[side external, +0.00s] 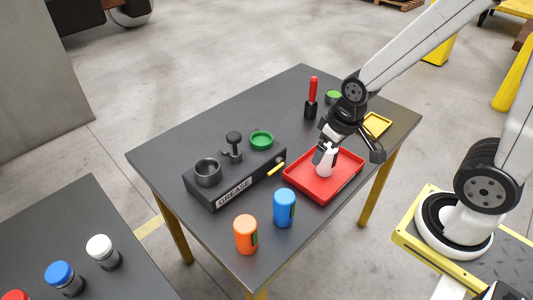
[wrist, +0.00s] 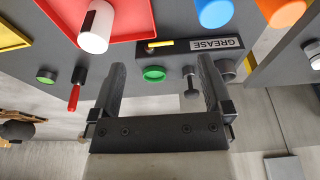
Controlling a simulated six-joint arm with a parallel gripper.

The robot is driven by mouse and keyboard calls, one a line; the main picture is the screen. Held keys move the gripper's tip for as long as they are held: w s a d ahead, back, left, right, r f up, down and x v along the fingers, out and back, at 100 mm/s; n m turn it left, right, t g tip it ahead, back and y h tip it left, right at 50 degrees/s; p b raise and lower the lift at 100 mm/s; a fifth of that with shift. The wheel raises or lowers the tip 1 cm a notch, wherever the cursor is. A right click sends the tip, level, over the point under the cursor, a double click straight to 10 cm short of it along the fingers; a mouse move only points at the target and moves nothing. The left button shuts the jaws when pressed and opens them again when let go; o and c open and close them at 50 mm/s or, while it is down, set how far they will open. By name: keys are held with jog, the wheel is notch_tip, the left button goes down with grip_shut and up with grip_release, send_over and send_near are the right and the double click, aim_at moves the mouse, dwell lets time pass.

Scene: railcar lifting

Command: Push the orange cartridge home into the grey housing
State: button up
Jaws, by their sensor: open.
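The orange cartridge (side external: 246,235) stands upright on the table near its front corner, and its end shows at the top right of the wrist view (wrist: 283,10). The dark grey housing (side external: 225,191), labelled GREASE, lies left of the red tray. My gripper (side external: 350,150) is open over the red tray's far side, away from the orange cartridge.
A blue cartridge (side external: 284,208) stands beside the orange one. A white cartridge (side external: 326,162) is in the red tray (side external: 299,188), close to my gripper. A red-handled tool (side external: 313,92) and yellow tray (side external: 377,124) are farther back. A second table (side external: 105,215) holds capped jars.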

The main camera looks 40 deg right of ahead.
dwell(0.5)
jog(key=n+t+y, duration=0.6)
jog(key=n+y, duration=0.4)
send_over(243, 223)
jog(key=s+d, duration=0.2)
notch_tip(243, 223, down, 7)
jog(key=shift+d+f, duration=0.15)
jog(key=shift+s+f, duration=0.1)
jog(key=shift+f, duration=0.05)
jog(key=shift+f, duration=1.8)
jog(key=shift+f, duration=0.15)
